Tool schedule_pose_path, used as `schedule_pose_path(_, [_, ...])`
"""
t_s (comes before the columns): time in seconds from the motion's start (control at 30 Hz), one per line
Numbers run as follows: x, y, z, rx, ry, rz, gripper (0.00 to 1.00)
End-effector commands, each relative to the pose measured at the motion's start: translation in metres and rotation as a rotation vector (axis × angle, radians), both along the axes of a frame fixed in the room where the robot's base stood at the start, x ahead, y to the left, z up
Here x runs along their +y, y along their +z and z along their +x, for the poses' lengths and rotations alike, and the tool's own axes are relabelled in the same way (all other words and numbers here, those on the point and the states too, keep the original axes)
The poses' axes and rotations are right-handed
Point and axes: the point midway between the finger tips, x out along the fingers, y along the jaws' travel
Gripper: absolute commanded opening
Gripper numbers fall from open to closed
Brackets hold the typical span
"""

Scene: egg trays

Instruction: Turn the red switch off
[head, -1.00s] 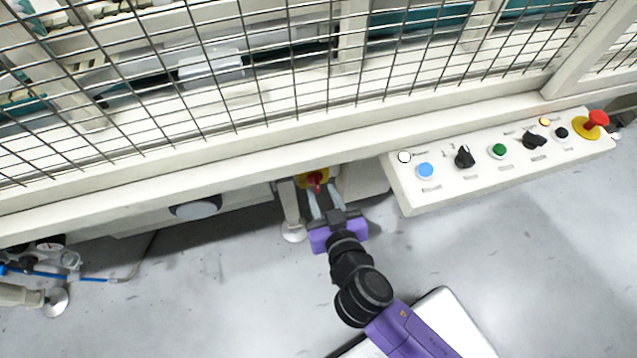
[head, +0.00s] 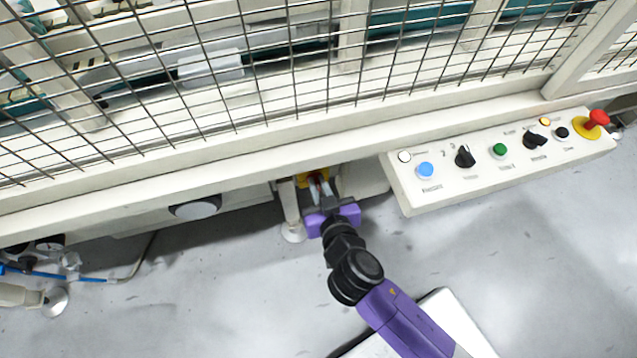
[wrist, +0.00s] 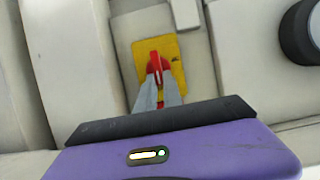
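The red switch (wrist: 156,63) sits on a yellow plate (wrist: 176,52) on the machine's pale side, and its handle lies along the plate in the wrist view. In the head view the yellow plate (head: 306,181) shows under the machine's ledge, and the switch is mostly hidden by my fingers. My gripper (wrist: 159,85) has its two grey fingers close together, one on each side of the red handle, with a strip of red between them. It appears shut on the handle.
A control panel (head: 408,192) with several buttons and a red emergency stop (head: 597,118) is at the right. A wire-mesh guard (head: 250,70) stands above the ledge. A pale leg with a round foot (head: 293,232) is just left of my gripper. Grey floor lies open below.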

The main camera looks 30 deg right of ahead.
Motion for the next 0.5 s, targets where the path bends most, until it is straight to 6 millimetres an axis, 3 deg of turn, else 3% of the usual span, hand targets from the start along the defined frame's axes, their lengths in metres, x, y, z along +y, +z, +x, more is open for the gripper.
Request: schedule_pose_path(0.5, [0.0030, -0.0018, 0.0034, 0.033, -0.001, -0.135, 0.00])
